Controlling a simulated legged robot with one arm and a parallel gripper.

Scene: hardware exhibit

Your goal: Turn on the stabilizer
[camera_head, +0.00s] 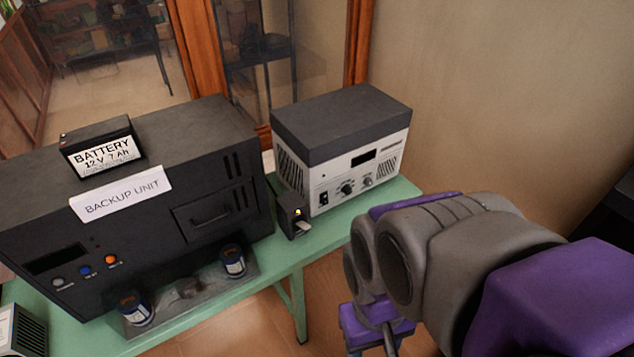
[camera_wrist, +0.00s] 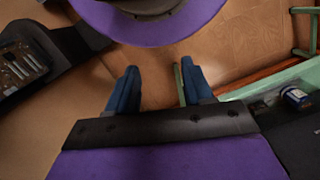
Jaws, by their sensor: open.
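The likely stabilizer (camera_head: 343,150) is a white and dark grey box at the right end of the green table in the head view. Its front has a dark display, knobs (camera_head: 347,187) and a small black switch (camera_head: 324,198) at lower left. The switch's position is too small to tell. My gripper shows in the wrist view (camera_wrist: 158,90) with its two blue fingers spread apart and nothing between them. It points toward the floor, beyond the table edge. In the head view my arm is right of and in front of the box, apart from it; the fingertips are not clear there.
A large black backup unit (camera_head: 200,150) stands left of the box, with a battery (camera_head: 101,148) on top. A small black device (camera_head: 293,215) sits between them. Two blue cans stand on a tray (camera_head: 205,291) at the front edge of the green table (camera_head: 275,262). A wall is behind.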

